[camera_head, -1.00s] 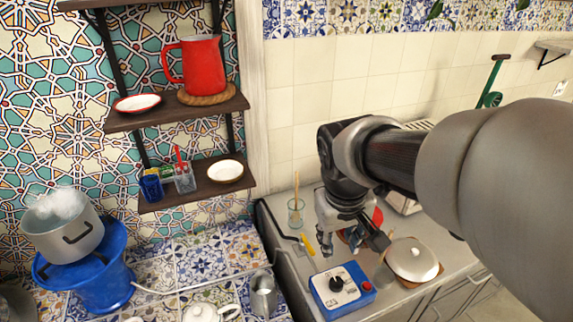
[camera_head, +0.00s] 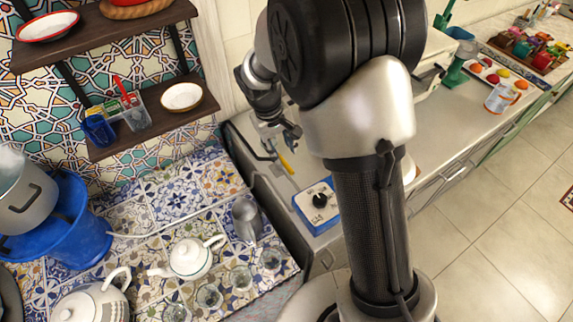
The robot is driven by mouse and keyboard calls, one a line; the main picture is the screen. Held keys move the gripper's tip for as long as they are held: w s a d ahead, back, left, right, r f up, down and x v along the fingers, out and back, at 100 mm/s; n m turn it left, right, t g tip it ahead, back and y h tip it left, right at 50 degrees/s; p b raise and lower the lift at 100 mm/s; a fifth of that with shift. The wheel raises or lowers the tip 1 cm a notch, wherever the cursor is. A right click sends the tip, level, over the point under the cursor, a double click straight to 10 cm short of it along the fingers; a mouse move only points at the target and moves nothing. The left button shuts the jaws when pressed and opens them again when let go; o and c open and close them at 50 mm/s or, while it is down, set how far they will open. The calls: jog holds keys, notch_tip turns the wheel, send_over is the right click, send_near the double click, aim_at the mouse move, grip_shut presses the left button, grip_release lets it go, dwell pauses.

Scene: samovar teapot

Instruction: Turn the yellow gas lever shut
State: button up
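The yellow gas lever (camera_head: 286,164) is a small yellow stick at the back left of the grey counter, by a dark pipe. It stands at a slant behind the blue box with a black dial (camera_head: 318,203). My gripper (camera_head: 281,139) hangs just above and behind the lever, close to it. I cannot tell whether they touch. The fingers are small and dark here, and whether they are open or shut is unclear. My arm hides much of the counter to the right of the lever.
A tiled table (camera_head: 160,240) at the left holds a white teapot (camera_head: 190,258), a metal jug (camera_head: 246,220) and several glasses. A wooden shelf (camera_head: 150,128) hangs above it. A pot (camera_head: 24,195) sits on a blue stand (camera_head: 75,225). The counter (camera_head: 440,125) continues to the right.

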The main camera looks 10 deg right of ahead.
aim_at(288, 167)
jog(key=f, duration=0.3)
jog(key=d+f+b, duration=0.1)
jog(key=f, duration=0.2)
jog(key=f+b, duration=0.1)
jog(key=f, duration=0.2)
jog(key=shift+w+d, duration=0.3)
jog(key=shift+d, duration=0.05)
jog(key=shift+c, duration=0.3)
grip_shut()
